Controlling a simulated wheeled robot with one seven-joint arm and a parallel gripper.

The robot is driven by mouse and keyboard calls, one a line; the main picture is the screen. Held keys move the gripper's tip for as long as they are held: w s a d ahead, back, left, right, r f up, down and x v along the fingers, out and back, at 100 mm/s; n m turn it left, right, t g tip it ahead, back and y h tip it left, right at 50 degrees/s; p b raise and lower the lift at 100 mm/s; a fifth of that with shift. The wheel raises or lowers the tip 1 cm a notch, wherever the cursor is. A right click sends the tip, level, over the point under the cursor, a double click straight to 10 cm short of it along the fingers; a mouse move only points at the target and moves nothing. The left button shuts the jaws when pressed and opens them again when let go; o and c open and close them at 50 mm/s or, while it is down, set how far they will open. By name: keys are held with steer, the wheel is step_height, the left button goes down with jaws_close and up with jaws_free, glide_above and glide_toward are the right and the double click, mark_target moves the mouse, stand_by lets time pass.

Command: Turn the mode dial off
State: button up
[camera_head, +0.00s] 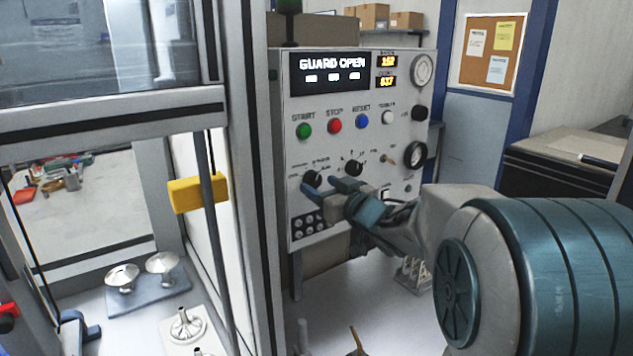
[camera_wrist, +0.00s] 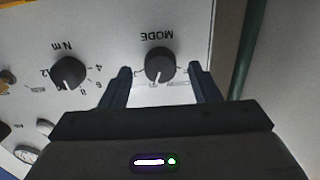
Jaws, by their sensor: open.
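The mode dial (camera_wrist: 160,62) is a round black knob under the word MODE, which reads upside down in the wrist view. A pale pointer mark shows at its lower edge in that view; the small position labels are too blurred to read. In the head view the mode dial (camera_head: 312,177) is at the lower left of the white control panel (camera_head: 335,215). My gripper (camera_wrist: 160,72) is open, with one dark finger on each side of the dial and gaps showing between. In the head view my gripper (camera_head: 322,184) reaches the panel from the right.
A second black dial marked Nm (camera_wrist: 68,73) sits beside the mode dial. Green (camera_head: 304,131), red (camera_head: 335,126) and blue (camera_head: 362,121) buttons are above. The display (camera_head: 330,72) reads GUARD OPEN. A grey frame post (camera_head: 243,150) stands left of the panel.

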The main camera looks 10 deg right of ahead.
steer(key=shift+x, duration=0.85)
steer(key=shift+s, duration=0.1)
steer(key=c, duration=1)
